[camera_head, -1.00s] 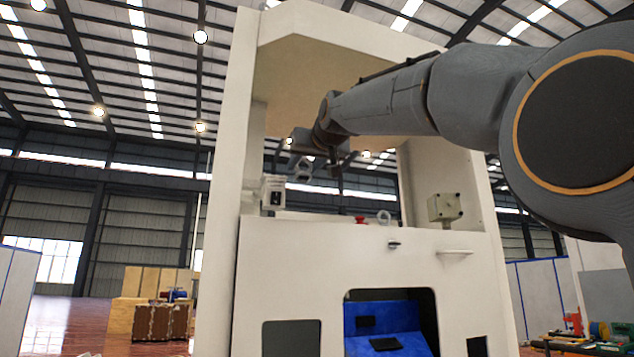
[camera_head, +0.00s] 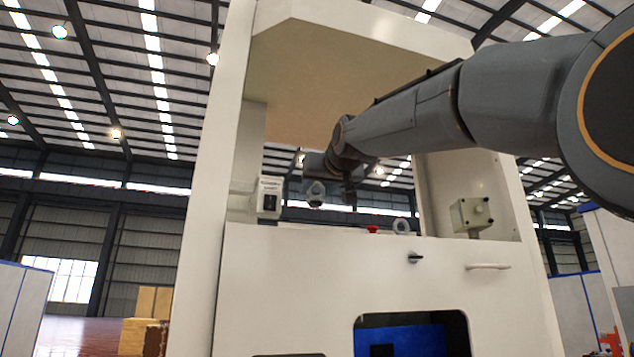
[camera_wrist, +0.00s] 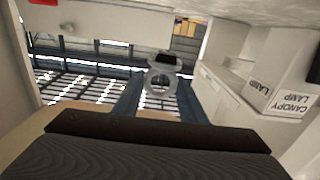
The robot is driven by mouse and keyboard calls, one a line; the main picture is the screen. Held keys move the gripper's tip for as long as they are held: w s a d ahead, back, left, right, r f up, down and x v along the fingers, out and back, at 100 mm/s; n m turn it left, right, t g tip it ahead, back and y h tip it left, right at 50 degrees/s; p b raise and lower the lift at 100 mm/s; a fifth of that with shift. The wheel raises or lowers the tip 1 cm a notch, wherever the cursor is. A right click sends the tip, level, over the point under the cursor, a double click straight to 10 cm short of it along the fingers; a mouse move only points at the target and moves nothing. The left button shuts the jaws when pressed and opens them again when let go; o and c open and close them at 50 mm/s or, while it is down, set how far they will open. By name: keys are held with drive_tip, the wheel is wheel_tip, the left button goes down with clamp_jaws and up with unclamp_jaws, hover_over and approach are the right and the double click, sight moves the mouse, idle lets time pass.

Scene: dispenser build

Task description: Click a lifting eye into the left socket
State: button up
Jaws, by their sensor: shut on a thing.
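My gripper (camera_head: 317,178) hangs inside the open bay of the white machine, right of the canopy lamp box. It is shut on a grey lifting eye (camera_head: 315,194), whose ring hangs below the jaws, apart from the ledge. In the wrist view the lifting eye (camera_wrist: 162,82) shows as a grey ring beside a dark fingertip. A second grey ring (camera_head: 401,226) stands on the ledge to the right, next to a red knob (camera_head: 372,229). The left socket cannot be made out; the front panel's top edge hides the ledge surface.
The canopy lamp box (camera_head: 268,197) stands left of the gripper; it also shows in the wrist view (camera_wrist: 290,100). A grey button box (camera_head: 472,214) is at the right. The white front panel (camera_head: 300,290) and bay posts bound the space.

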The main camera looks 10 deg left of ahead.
drive_tip(key=shift+f, duration=0.8)
wheel_tip(320, 180, down, 5)
drive_tip(key=b, duration=0.4)
drive_tip(key=shift+f, duration=0.2)
drive_tip(key=shift+s+d+b, duration=0.15)
drive_tip(key=shift+b, duration=0.25)
idle(1.0)
drive_tip(key=shift+f+b, duration=0.3)
drive_tip(key=shift+f, duration=0.05)
idle(0.4)
